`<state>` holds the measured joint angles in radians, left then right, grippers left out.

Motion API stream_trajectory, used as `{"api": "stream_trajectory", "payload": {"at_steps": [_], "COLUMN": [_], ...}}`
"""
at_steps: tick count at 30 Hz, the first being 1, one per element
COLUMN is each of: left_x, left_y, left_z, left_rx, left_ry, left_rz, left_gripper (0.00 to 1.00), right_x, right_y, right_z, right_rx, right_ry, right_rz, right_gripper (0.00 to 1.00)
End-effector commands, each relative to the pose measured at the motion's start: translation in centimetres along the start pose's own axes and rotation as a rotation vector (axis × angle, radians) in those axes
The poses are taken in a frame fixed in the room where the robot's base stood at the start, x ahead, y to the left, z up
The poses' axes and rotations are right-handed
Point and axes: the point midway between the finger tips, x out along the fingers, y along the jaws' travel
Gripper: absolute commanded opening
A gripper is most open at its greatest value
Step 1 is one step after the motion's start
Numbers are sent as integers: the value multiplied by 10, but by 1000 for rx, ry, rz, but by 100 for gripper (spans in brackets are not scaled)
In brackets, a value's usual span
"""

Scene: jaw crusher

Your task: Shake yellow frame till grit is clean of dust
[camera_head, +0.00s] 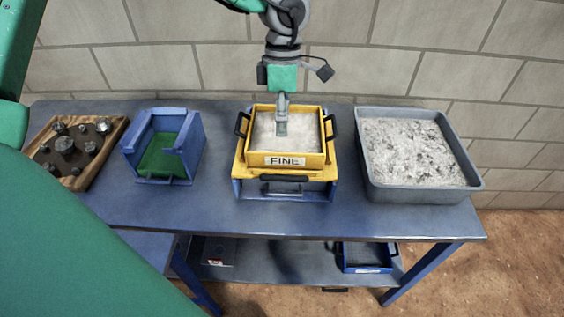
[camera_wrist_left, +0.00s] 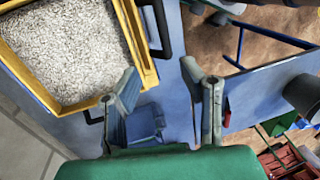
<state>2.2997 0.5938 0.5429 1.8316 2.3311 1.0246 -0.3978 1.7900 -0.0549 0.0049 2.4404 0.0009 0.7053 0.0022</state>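The yellow frame (camera_head: 236,160), labelled FINE, sits on a blue stand (camera_head: 262,189) in the middle of the table. It holds pale grit (camera_head: 302,139) and has black handles on its sides. In the left wrist view the frame (camera_wrist_left: 137,40) is at upper left, full of pale grit (camera_wrist_left: 65,50). My left gripper (camera_head: 282,131) points down in front of the grit in the head view; its height above it is unclear. In the left wrist view its two fingers (camera_wrist_left: 165,85) are spread, with nothing held between them. My right gripper is out of view.
A grey tray (camera_head: 377,191) of grey, dusty rubble stands at the right. A blue box (camera_head: 196,137) with a green inside and a wooden tray (camera_head: 104,155) of dark lumps stand at the left. A blue tray (camera_head: 366,268) lies on the lower shelf. A block wall is close behind.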

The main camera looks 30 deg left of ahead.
Motion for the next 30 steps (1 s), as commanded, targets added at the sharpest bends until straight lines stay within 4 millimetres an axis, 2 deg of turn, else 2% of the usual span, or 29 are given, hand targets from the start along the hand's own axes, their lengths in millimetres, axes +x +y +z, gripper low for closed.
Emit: {"api": "stream_trajectory", "payload": {"at_steps": [5,12,18,24,30], "left_x": [28,82,116,132,135], "left_y": [-2,1,2,2,1], "left_z": [2,0,-2,-1,0], "left_rx": [2,1,2,2,1], "left_ry": [9,6,3,1,1], "left_rz": [-1,-2,-1,1,2], "left_gripper": [36,36,36,36,36], "right_x": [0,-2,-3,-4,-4], "right_y": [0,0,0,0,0], "right_z": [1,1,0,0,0], "right_rx": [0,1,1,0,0], "right_ry": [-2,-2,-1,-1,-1], "right_rz": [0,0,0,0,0], "right_gripper": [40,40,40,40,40]}}
